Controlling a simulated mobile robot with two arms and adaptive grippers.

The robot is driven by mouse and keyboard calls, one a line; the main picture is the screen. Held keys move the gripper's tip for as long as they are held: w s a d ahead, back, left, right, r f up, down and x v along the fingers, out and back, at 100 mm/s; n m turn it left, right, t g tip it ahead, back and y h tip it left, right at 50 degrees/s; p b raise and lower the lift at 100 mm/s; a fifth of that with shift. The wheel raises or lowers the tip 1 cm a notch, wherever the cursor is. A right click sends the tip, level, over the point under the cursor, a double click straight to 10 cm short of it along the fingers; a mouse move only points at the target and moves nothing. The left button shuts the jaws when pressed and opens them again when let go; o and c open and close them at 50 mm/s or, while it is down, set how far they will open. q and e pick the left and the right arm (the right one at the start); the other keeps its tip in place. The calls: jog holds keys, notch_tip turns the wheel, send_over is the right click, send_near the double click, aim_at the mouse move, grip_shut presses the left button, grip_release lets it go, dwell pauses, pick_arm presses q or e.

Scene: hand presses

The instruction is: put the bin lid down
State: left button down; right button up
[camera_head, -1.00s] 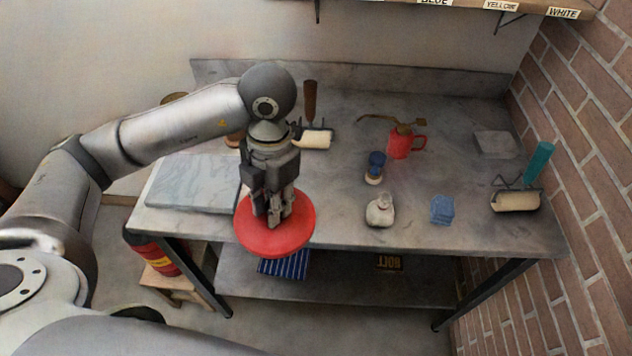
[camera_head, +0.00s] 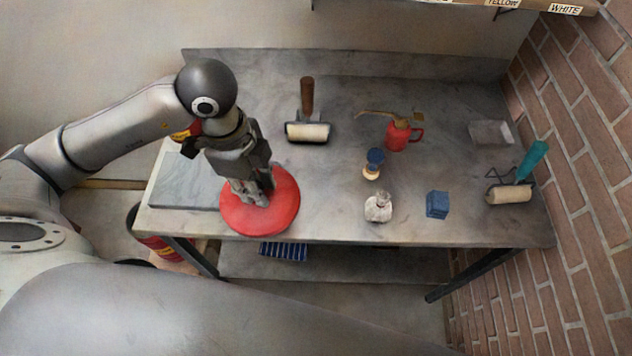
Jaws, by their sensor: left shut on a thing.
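The bin lid (camera_head: 278,216) is a round red disc at the front left of the grey table. My left gripper (camera_head: 257,197) comes down on it from above and is shut on it near its middle, where the fingers hide its grip. The lid overlaps the table's front part in the picture; I cannot tell whether it touches the tabletop or hangs just above it. My right gripper is not in view.
A marble slab (camera_head: 176,186) lies left of the lid.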

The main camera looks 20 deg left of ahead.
pick_arm(q)
jog(key=shift+w+n, duration=0.1)
jog(key=shift+n, duration=0.2)
jog(key=w+d+f+p, duration=0.1)
jog(key=w+d+f, duration=0.1)
jog(key=w+f, duration=0.1)
jog(key=w+d+f+p, duration=0.2)
jog(key=w+d+f, duration=0.1)
jog(key=w, duration=0.1)
jog(key=w+d+f+p, duration=0.1)
jog(key=w+d+f, duration=0.1)
jog(key=w+f, duration=0.1)
jog(key=shift+w+d+p, duration=0.3)
jog(key=shift+w+p, duration=0.1)
jog(key=shift+w, duration=0.1)
jog(key=shift+w+d+f, duration=0.1)
jog(key=shift+f, duration=0.15)
jog(key=shift+f+p, duration=0.35)
jog(key=shift+p, duration=0.1)
notch_tip(320, 180, down, 2)
jog(key=shift+f+p, duration=0.1)
jog(key=shift+p, duration=0.4)
jog(key=shift+w+f, duration=0.1)
jog(key=shift+f, duration=0.1)
jog(key=shift+f, duration=0.1)
